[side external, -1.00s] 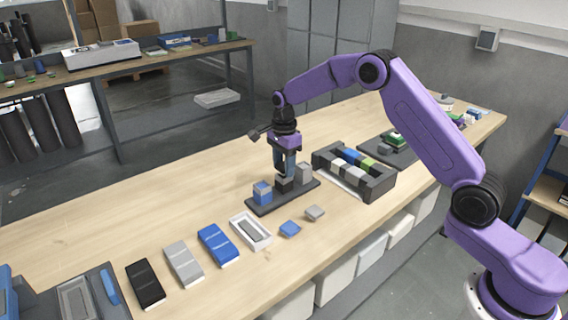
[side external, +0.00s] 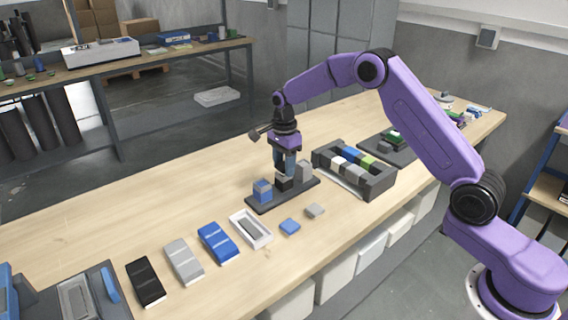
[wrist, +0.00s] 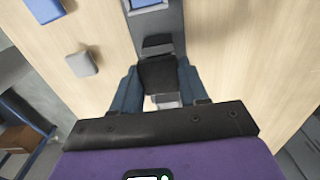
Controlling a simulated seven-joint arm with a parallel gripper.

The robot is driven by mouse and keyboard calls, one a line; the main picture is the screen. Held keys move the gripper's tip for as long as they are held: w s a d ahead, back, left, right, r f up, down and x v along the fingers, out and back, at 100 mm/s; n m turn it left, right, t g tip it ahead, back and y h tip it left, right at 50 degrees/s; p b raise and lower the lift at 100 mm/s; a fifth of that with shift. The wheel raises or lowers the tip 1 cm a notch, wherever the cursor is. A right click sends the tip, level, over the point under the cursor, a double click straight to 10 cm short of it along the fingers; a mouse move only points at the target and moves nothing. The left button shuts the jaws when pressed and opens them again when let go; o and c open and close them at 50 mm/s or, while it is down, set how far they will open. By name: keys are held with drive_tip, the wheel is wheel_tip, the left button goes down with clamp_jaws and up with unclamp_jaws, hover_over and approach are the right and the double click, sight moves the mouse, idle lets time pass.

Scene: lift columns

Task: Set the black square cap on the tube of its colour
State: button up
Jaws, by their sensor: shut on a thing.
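My gripper (side external: 286,172) is shut on the black square cap (wrist: 158,74), which sits between the two blue-grey fingers in the wrist view. The gripper points down over the middle of a dark rack (side external: 262,207), above the black tube (side external: 284,185). The fingers largely hide the cap in the side view, and I cannot tell whether it touches the tube. A blue tube (side external: 262,191) stands to the left on the rack and a grey tube (side external: 304,170) to the right.
A blue cap (side external: 290,226) and a grey cap (side external: 314,211) lie on the table in front of the rack. A white tray (side external: 250,230) is to their left. A dark box of coloured blocks (side external: 373,185) stands close on the right. The table behind the rack is clear.

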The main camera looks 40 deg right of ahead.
drive_tip(key=shift+a+f, duration=0.1)
idle(0.3)
drive_tip(key=o, duration=1.6)
drive_tip(key=shift+r, duration=3.75)
